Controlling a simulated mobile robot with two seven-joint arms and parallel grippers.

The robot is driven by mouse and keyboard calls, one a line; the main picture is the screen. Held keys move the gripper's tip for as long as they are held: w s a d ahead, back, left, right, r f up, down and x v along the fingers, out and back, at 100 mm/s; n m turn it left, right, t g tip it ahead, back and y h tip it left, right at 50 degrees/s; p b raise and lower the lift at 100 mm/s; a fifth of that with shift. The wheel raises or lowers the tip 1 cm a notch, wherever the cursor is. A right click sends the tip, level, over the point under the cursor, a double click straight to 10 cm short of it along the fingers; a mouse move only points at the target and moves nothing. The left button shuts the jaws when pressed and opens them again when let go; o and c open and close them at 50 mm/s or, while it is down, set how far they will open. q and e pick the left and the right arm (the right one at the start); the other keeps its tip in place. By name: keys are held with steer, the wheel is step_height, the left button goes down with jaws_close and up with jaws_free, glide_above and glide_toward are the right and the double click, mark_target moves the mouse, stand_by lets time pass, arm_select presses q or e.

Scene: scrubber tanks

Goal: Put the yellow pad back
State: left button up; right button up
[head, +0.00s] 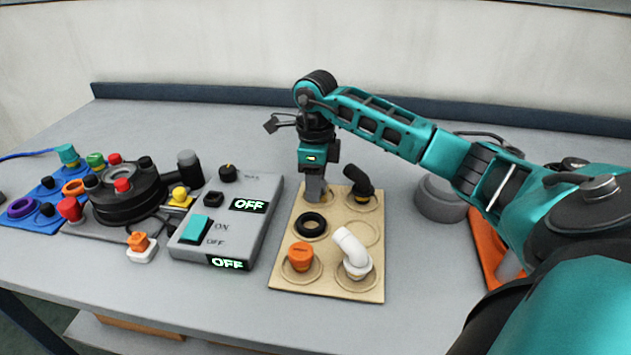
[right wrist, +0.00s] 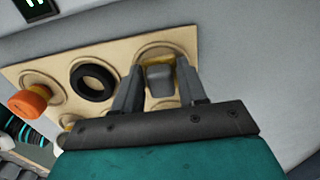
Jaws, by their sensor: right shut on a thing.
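My right gripper (head: 315,190) points down over the far left ring of the wooden board (head: 328,281). In the right wrist view its two fingers (right wrist: 160,88) are shut on a grey block with a yellow edge, the yellow pad (right wrist: 159,61). The pad lies within the outline of a ring on the board (right wrist: 180,42). I cannot tell whether it touches the board or hangs just above it. In the head view the fingers hide the pad. My left gripper is not in view.
The board also carries a black ring (head: 311,225), an orange cap (head: 300,256), a white elbow (head: 352,252) and a black angled fitting (head: 359,185). A grey control box (head: 228,220) stands left; a grey round thing (head: 441,199) stands right.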

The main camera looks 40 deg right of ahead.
steer(key=o, duration=1)
steer(key=shift+f, duration=0.1)
step_height(320, 180, up, 12)
steer(key=shift+r+p, duration=0.2)
steer(key=shift+p, duration=0.45)
steer(key=shift+f, duration=0.1)
